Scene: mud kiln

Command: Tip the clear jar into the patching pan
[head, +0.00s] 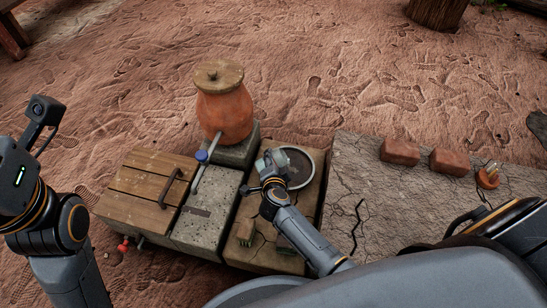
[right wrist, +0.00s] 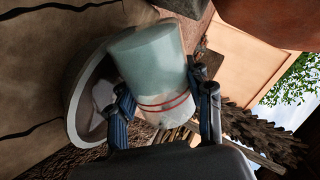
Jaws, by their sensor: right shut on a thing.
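The clear jar (right wrist: 150,60) is pale, greenish and cloudy, with thin red bands around it and whitish matter near the banded end. My right gripper (right wrist: 165,105) is shut around the jar near these bands. The jar looks tilted; the angle is hard to judge. In the head view my right gripper (head: 267,172) is at the left edge of the patching pan (head: 313,182), a round pan with a pale rim and dark inside. The pan also shows behind the jar in the right wrist view (right wrist: 75,100), with something whitish inside. My left gripper is out of view.
A lidded clay pot (head: 224,108) stands on a stone block behind. A wooden lid with a handle (head: 140,185) and a grey block with a blue-ended rod (head: 205,205) are left. Two bricks (head: 399,151) and a small orange holder (head: 488,176) sit on the cracked slab right.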

